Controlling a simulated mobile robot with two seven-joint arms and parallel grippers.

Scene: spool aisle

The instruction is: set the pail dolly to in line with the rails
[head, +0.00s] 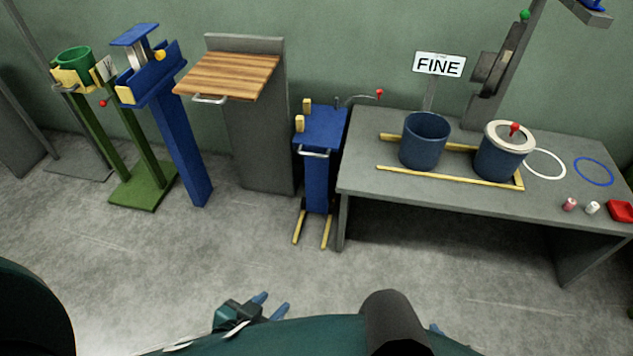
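What looks like the pail dolly is a blue cart (321,128) with a grey front handle, left of the grey table (365,196). Two yellow blocks stand at its left edge, and two yellow strips (311,230) lie at its foot. Yellow rails (440,177) run along the table. An open blue pail (424,142) and a lidded blue pail (500,160) stand at them. My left gripper (270,305) is low in view, fingers apart and empty, away from the cart. Only a small blue tip of what may be my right gripper (435,329) shows; the rest is hidden.
A wooden-topped stand (228,76), a blue post stand (170,120) and a green stand (145,185) line the wall at left. A FINE sign (439,65), rings and small spools (569,204) are at the table. The floor in front is clear.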

